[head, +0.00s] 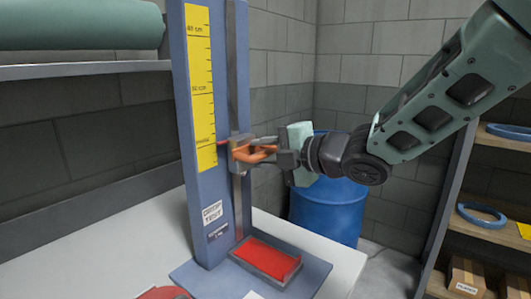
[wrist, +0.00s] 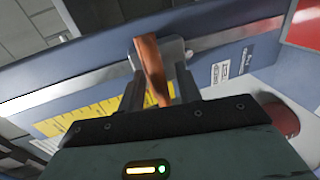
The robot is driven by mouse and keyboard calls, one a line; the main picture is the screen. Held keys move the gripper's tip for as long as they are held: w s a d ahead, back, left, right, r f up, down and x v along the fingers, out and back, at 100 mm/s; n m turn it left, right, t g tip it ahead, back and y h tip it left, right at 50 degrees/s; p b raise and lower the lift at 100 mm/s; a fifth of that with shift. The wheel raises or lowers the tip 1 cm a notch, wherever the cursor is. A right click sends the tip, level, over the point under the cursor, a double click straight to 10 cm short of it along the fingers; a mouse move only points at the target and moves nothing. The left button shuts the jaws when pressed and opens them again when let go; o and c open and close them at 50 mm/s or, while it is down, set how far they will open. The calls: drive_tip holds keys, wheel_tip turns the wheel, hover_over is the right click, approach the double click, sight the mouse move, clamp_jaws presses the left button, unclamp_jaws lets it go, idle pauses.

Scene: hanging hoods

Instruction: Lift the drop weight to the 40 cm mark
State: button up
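The drop weight is a grey carriage (head: 240,141) with an orange handle (head: 254,154) on the upright rail of a blue drop-test stand (head: 206,195). It sits well above the stand's foot. A red pointer at its left side lies on the lower part of the yellow scale (head: 203,65). The scale's top label seems to read 40 cm. My gripper (head: 264,151) reaches in from the right, one finger on each side of the handle. In the wrist view, my gripper (wrist: 160,80) is closed about the orange handle (wrist: 155,75), with the carriage just beyond the fingertips.
A red pad (head: 266,260) lies in a tray at the stand's foot, on a pale table (head: 120,240). A blue barrel (head: 328,212) stands behind my gripper. A wooden shelf (head: 495,170) stands at right; a metal shelf (head: 80,68) with a green roll is at upper left.

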clamp_jaws()
wheel_tip(320, 180, up, 21)
drive_tip(key=p, duration=1.2)
drive_tip(key=shift+r, duration=0.15)
unclamp_jaws()
drive_tip(key=v, duration=1.7)
drive_tip(key=shift+d+b, duration=0.3)
drive_tip(key=shift+b, duration=0.15)
